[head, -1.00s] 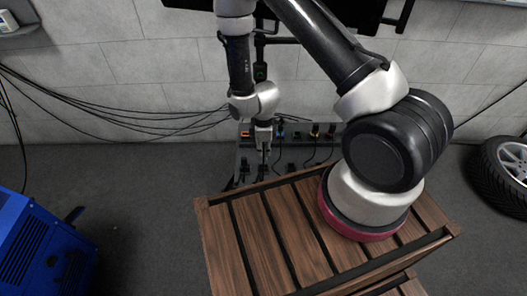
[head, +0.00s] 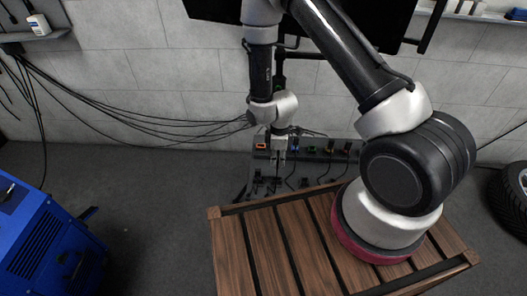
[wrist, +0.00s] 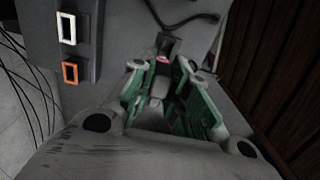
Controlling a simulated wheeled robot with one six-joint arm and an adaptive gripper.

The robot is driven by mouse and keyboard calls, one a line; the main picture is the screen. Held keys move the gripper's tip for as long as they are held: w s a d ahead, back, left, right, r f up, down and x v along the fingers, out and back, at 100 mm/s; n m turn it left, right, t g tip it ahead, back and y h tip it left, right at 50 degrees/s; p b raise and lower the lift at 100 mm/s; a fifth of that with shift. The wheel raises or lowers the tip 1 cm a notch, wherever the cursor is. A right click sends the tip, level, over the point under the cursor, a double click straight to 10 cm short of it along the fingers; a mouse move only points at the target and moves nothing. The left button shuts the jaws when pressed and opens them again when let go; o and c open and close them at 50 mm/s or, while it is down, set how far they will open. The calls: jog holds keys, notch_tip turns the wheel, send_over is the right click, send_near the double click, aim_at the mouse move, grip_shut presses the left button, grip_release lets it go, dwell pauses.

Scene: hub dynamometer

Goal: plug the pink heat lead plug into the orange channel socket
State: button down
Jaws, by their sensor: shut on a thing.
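The orange channel socket (wrist: 70,72) is a small orange-framed opening at the left of the wrist view. It also shows in the head view (head: 261,146) at the left end of the panel. My gripper (wrist: 164,62), with green inner pads, is shut on the pink heat lead plug (wrist: 162,59). Only a small pink patch of the plug shows between the fingertips; the rest is hidden. In the head view my gripper (head: 278,162) is just right of and below the orange socket. The plug is apart from the socket.
A white-framed socket (wrist: 66,28) sits beside the orange one. Several coloured plugs with dark leads are along the panel (head: 318,158) to the right. A slatted wooden crate (head: 262,240) stands in front. A dark cable (wrist: 185,20) lies beyond the fingertips.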

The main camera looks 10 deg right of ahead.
jog(key=w+d, duration=0.2)
jog(key=w, duration=0.4)
dwell(0.6)
jog(key=shift+w, duration=0.15)
jog(key=w+a, duration=0.2)
jog(key=a, duration=0.5)
dwell(0.6)
jog(key=shift+w, duration=0.1)
jog(key=w+d, duration=0.2)
jog(key=w, duration=0.5)
jog(key=shift+w+d, duration=0.2)
dwell(0.7)
jog(key=shift+f, duration=0.1)
jog(key=shift+f, duration=0.35)
jog(key=shift+f, duration=0.35)
dwell(0.5)
